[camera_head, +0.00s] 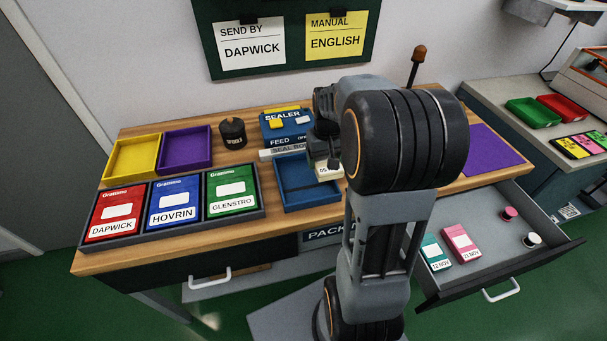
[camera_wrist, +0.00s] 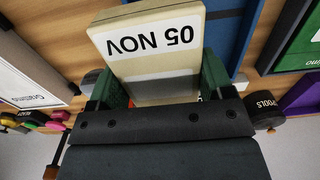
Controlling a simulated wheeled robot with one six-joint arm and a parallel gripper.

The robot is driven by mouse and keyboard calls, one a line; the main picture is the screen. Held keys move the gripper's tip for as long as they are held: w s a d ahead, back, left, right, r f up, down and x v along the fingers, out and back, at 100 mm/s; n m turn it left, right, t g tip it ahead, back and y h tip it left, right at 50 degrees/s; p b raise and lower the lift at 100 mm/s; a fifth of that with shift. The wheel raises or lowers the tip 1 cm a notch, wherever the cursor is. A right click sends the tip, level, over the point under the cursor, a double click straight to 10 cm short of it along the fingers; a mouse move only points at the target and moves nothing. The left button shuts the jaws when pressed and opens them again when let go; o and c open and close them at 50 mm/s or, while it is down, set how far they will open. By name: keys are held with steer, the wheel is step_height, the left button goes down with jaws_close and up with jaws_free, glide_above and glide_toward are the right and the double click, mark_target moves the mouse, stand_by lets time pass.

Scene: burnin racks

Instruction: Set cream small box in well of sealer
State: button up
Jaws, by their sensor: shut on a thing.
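The cream small box (camera_head: 328,171) is held in my gripper (camera_head: 329,160), above the right edge of the blue well. In the wrist view my gripper (camera_wrist: 155,85) is shut on the cream box (camera_wrist: 150,55), with green pads on both sides and the label "05 NOV" showing upside down. The blue sealer (camera_head: 284,124) stands at the back of the table, marked "SEALER" and "FEED". Its blue open well (camera_head: 300,204) lies in front of it and looks empty; my arm hides part of its right side. Blue also shows beside the box in the wrist view (camera_wrist: 225,33).
Yellow (camera_head: 132,157) and purple (camera_head: 183,148) trays and a dark pot (camera_head: 232,132) stand at left. A rack (camera_head: 170,228) holds red, blue and green packs. An open drawer (camera_head: 475,262) at right holds teal and pink boxes and two spools. A purple mat (camera_head: 491,148) is clear.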

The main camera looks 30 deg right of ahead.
glide_above(305, 181)
step_height(305, 181, down, 6)
steer(key=shift+s+d+f, duration=0.1)
steer(key=shift+f, duration=1.65)
steer(key=shift+f+b, duration=0.2)
steer(key=shift+b, duration=0.15)
steer(key=o, duration=1)
